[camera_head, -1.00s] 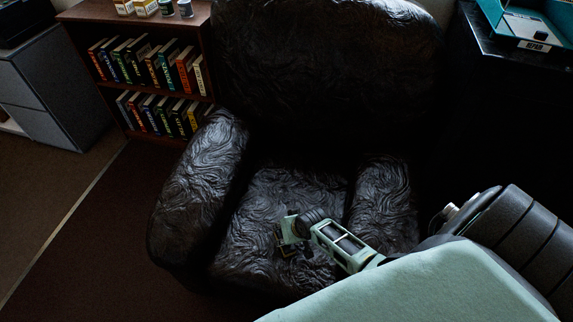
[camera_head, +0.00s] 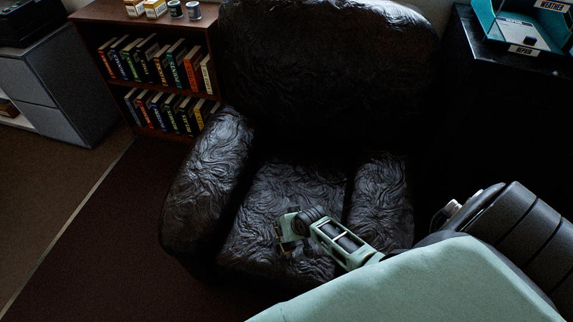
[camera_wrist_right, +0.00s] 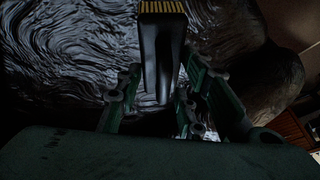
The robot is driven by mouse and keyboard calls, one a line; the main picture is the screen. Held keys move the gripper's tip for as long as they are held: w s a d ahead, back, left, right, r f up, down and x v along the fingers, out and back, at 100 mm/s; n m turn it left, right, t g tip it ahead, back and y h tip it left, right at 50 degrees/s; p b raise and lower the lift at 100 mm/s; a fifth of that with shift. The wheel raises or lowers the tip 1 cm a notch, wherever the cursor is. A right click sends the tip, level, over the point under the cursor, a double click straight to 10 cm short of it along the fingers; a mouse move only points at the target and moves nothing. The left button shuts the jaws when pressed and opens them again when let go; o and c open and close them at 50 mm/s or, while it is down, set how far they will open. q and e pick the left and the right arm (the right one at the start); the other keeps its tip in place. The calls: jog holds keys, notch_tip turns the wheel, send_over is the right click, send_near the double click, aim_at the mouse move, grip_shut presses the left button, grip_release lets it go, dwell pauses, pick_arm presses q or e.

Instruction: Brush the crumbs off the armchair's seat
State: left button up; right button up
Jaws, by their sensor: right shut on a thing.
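The black armchair stands in the middle of the head view, its wrinkled leather seat (camera_head: 262,215) between two rounded armrests. My right gripper (camera_head: 287,230) is over the front part of the seat. In the right wrist view, its fingers (camera_wrist_right: 160,95) are shut on a dark brush (camera_wrist_right: 163,45) with a row of yellow bristles at its far end. The bristle end is close over the leather; I cannot tell whether it touches. I cannot make out crumbs on the dark seat. My left gripper is not in view.
A low bookcase (camera_head: 212,45) with books, small boxes and cans stands behind the left armrest (camera_head: 208,170). A grey cabinet (camera_head: 60,95) is at far left. A dark cabinet (camera_head: 470,40) with a teal tray (camera_head: 485,18) stands right. The floor at left is clear.

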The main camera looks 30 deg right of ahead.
jog(key=shift+r+p, duration=1.3)
jog(key=shift+r, duration=0.4)
